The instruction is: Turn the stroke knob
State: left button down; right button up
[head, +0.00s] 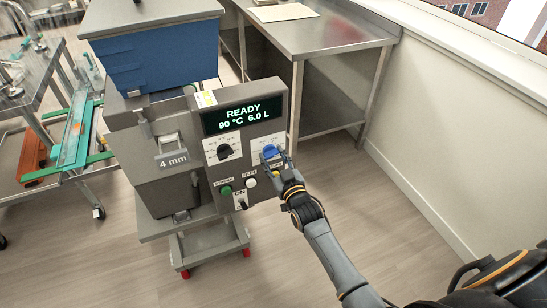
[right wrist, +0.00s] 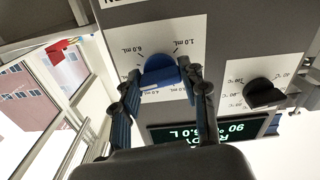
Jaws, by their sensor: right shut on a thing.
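The blue stroke knob (head: 269,151) is on the right side of the grey control panel of the depositor. In the right wrist view the blue knob (right wrist: 160,70) sits on a white dial plate with mL markings, among them 1.0, 4.0 and 6.0 mL. My right gripper (head: 277,163) is at the knob, coming from the lower right. In the wrist view its two fingers (right wrist: 163,83) lie on either side of the knob and are shut on it. They hide part of the dial. My left gripper is not in view.
A black temperature knob (head: 225,151) is left of the blue one. The screen (head: 241,115) reads READY, 90 °C, 6.0 L. Green and white buttons and a switch (head: 241,202) are below. A steel table (head: 320,38) stands behind; the floor at right is clear.

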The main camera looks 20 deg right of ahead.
jog(key=shift+f, duration=0.1)
jog(key=o, duration=1.1)
jog(key=shift+o, duration=0.2)
jog(key=shift+s, duration=0.1)
jog(key=s, duration=1.2)
jog(key=shift+w, duration=0.1)
